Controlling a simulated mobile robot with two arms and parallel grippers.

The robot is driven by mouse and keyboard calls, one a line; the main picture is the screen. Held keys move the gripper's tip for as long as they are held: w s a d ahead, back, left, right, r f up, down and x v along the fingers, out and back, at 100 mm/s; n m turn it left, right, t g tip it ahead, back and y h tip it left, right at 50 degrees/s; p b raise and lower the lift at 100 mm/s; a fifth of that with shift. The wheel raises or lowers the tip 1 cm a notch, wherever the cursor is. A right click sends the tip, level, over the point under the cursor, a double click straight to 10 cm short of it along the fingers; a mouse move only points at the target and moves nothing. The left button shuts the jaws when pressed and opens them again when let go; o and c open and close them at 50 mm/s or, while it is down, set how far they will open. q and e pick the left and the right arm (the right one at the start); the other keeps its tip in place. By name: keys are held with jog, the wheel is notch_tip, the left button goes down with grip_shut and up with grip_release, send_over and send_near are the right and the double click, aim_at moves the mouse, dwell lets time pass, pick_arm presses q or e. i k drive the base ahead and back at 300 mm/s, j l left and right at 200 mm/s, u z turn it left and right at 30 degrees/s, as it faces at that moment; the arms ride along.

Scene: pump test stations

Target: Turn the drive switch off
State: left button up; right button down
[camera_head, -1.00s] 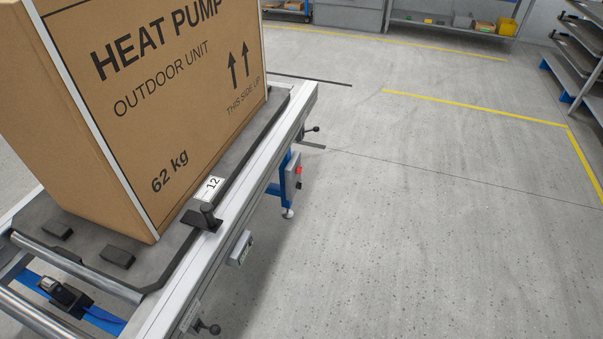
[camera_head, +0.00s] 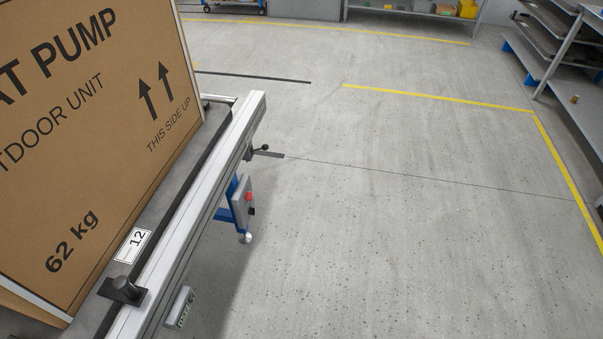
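A small grey control box (camera_head: 242,204) with a red button (camera_head: 249,196) and a dark knob below it sits on a blue leg at the side of the conveyor. The dark knob (camera_head: 252,211) may be the drive switch, but its position is too small to read. Another small grey box (camera_head: 181,307) with small marks is fixed lower on the conveyor's side rail. Neither of my grippers is in view.
A black lever (camera_head: 262,150) sticks out from the rail. Shelving (camera_head: 565,75) stands at the right. The floor (camera_head: 400,220) right of the conveyor is clear.

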aim_at(247, 196)
jog(key=i+l+z, duration=0.15)
jog(key=i, duration=0.65)
jog(key=i+l+z, duration=0.15)
jog(key=i, duration=0.7)
jog(key=i+l+u, duration=0.1)
jog(key=i+u, duration=0.4)
jog(key=i+l+u, duration=0.2)
jog(key=u, duration=0.25)
jog(key=i+l+u, duration=0.35)
jog(key=u, duration=0.15)
